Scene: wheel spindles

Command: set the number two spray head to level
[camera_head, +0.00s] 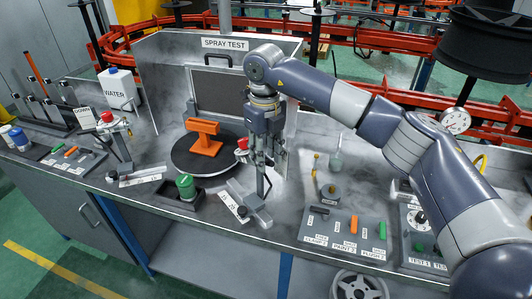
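The number two spray head (242,145) shows a red part just left of my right gripper. Its stand rises from a slanted base with a white marked scale plate (233,205), at the front middle of the bench. My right gripper (262,155) points down directly at the stand, and its fingers overlap the upper stand and the head's body. Whether they touch or grip it I cannot tell. The head's tilt is mostly hidden by the gripper. A similar spray head (107,118) with a red top stands on the left with its own scale plate (142,177). My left gripper is not in view.
An orange part (203,137) sits on a dark round turntable (184,160) before the SPRAY TEST panel (225,44). A green-topped jar (186,185) stands in a tray in front. Switch panels (342,232) lie right; a small lever panel (72,158) lies left.

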